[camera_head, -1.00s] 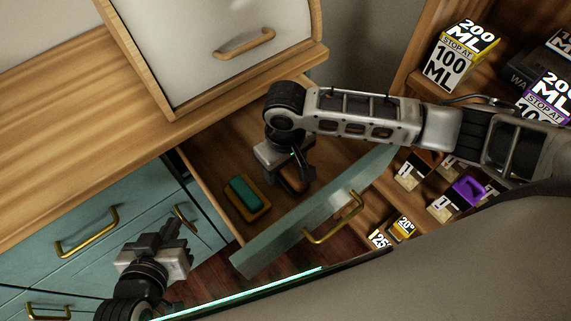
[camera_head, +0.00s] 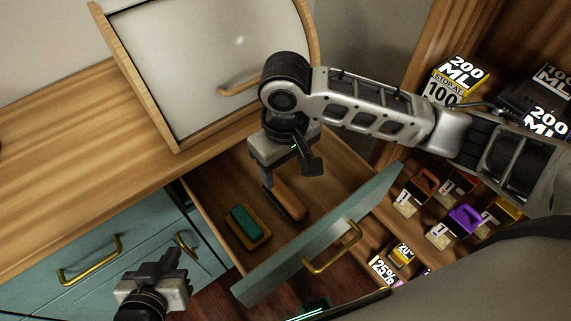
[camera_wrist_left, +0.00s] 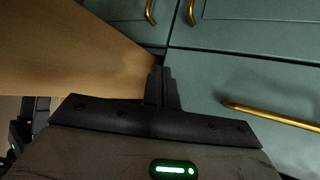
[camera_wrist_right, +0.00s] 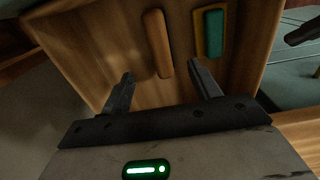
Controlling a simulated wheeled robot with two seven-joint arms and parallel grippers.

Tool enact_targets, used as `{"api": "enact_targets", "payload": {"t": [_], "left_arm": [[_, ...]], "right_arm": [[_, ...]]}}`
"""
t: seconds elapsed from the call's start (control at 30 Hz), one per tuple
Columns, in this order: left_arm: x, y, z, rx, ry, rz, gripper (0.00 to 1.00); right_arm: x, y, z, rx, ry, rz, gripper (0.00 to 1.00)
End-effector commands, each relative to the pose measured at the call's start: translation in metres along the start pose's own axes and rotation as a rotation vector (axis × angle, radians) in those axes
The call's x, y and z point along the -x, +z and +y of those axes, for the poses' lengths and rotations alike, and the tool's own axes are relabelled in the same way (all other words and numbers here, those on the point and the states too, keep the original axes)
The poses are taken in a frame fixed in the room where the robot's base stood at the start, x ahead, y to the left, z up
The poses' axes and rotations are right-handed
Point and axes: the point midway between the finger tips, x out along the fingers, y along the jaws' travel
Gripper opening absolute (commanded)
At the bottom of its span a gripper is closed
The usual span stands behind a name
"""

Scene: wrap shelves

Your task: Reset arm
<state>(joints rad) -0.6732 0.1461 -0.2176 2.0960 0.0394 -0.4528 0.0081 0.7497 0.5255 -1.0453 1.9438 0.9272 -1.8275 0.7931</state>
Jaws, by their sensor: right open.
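My right gripper (camera_head: 290,172) is open and empty above the pulled-out drawer (camera_head: 325,243). In the right wrist view its spread fingers (camera_wrist_right: 160,70) have nothing between them. A brown block (camera_head: 288,203) lies in the drawer, just beyond the fingertips in the right wrist view (camera_wrist_right: 157,42). A teal and yellow block (camera_head: 245,222) lies beside it, also seen in the right wrist view (camera_wrist_right: 212,35). My left gripper (camera_head: 168,258) is empty in front of the teal cabinet (camera_head: 90,235). Its fingers (camera_wrist_left: 162,75) are together in the left wrist view.
A wooden counter (camera_head: 75,175) carries a white-fronted box with a handle (camera_head: 205,50). At right, a shelf holds labelled boxes (camera_head: 462,75) and small items, including a purple one (camera_head: 462,222), close to my right arm. The drawer's brass handle (camera_head: 335,250) sticks out.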

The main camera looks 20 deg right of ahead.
Motion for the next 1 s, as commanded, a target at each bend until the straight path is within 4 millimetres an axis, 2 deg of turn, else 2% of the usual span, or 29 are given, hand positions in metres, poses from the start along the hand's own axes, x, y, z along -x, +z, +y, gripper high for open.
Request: {"api": "enact_targets", "payload": {"t": [0.17, 0.27, 0.83, 0.9, 1.0], "left_arm": [[-0.001, 0.001, 0.0, 0.001, 0.001, 0.0, 0.0], [-0.002, 0.003, 0.0, 0.003, 0.002, 0.0, 0.0], [-0.006, 0.001, 0.002, 0.023, 0.013, 0.03, 0.0], [-0.004, -0.003, 0.002, 0.024, 0.013, 0.031, 0.0], [-0.003, -0.004, 0.002, 0.023, 0.011, 0.03, 0.0]], "right_arm": [[-0.006, 0.0, 0.0, 0.0, 0.0, -0.001, 0.62], [-0.018, 0.001, 0.0, -0.001, 0.001, -0.003, 0.62], [-0.126, 0.001, 0.0, 0.0, 0.001, -0.003, 0.62], [-0.109, -0.001, 0.0, 0.002, -0.001, 0.005, 0.62], [-0.098, 0.0, 0.0, 0.002, 0.0, 0.003, 0.62]]}}
